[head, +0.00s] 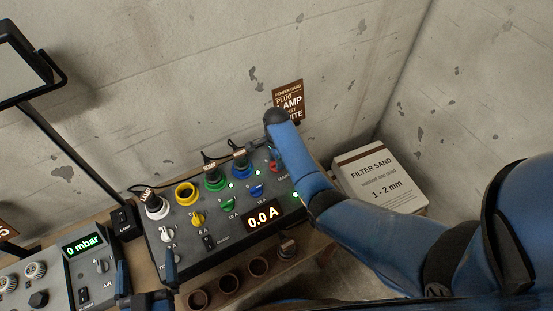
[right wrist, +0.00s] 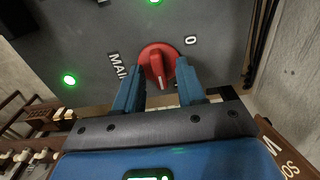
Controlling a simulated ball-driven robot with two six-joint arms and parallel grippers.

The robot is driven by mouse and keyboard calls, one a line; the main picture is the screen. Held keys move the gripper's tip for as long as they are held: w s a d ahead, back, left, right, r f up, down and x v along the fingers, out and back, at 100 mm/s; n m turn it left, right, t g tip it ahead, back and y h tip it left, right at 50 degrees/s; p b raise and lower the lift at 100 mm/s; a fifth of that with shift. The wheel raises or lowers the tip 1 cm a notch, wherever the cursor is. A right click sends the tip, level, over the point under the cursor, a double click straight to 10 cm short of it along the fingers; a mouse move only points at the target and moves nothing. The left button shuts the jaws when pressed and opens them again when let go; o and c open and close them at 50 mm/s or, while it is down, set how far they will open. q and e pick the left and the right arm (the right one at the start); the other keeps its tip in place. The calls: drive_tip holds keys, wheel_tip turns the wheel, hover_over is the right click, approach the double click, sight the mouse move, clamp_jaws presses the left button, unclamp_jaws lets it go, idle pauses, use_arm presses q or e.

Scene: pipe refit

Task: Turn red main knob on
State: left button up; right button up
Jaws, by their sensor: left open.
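The red main knob (right wrist: 158,65) is on the dark panel (right wrist: 90,30), between the label MAIN and a 0 mark. Its white line points toward my wrist. In the head view a bit of the red knob (head: 274,167) shows beside my right arm. My right gripper (right wrist: 159,82) is open, one finger on each side of the knob, with gaps to its raised grip; whether the fingertips touch the rim I cannot tell. My left gripper (head: 147,274) is open and empty at the panel's lower left edge.
The panel also has white, yellow, green and blue sockets and small knobs, and a display (head: 263,217) reading 0.0 A. Green lights glow on it. A pressure unit (head: 83,245) reads 0 mbar at left. A filter sand box (head: 378,180) stands right.

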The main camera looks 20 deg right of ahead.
drive_tip(key=shift+r, duration=0.1)
wheel_tip(320, 180, up, 11)
drive_tip(key=b, duration=0.1)
drive_tip(key=shift+f+b, duration=0.2)
drive_tip(key=shift+b, duration=0.15)
idle(0.6)
